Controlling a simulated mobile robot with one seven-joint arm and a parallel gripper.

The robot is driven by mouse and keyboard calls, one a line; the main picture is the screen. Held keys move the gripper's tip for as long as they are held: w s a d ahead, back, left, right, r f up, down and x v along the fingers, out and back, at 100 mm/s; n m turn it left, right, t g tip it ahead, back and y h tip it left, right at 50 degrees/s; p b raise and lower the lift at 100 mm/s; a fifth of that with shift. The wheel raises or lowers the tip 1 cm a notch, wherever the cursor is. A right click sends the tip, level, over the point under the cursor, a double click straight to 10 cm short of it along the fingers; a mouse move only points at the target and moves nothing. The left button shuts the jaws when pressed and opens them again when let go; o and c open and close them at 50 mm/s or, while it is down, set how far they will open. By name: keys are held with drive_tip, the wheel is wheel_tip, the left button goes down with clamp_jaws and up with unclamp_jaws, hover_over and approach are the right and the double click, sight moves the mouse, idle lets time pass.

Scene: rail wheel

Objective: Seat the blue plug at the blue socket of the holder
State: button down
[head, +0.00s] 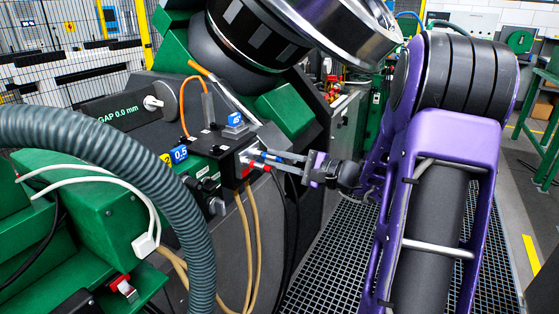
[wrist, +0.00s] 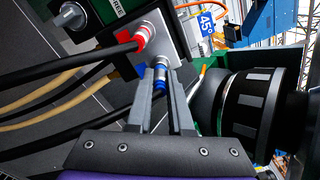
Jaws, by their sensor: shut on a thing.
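My gripper (head: 268,160) is shut on the blue plug (wrist: 160,82), whose blue body shows between the two fingers in the wrist view. The plug's silver nose points at the pale metal face (wrist: 172,42) of the holder (head: 236,158), beside a blue square mark (wrist: 141,70). The nose meets or nearly meets the face there. The blue socket itself is hidden behind the nose, and I cannot tell how deep the plug sits. The fingers stop just short of the face.
A red-collared plug (wrist: 144,38) with a black cable sits in the same face, close beside the blue plug. Tan hoses (head: 249,240) hang below the holder. A large grey corrugated hose (head: 130,165) crosses the left. A dark cylindrical machine part (wrist: 250,105) stands close right of my fingers.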

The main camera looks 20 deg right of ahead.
drive_tip(key=shift+w+a, duration=0.1)
drive_tip(key=c, duration=0.7)
unclamp_jaws()
drive_tip(key=shift+c, duration=0.2)
drive_tip(key=v, duration=1.7)
drive_tip(key=shift+p, duration=0.4)
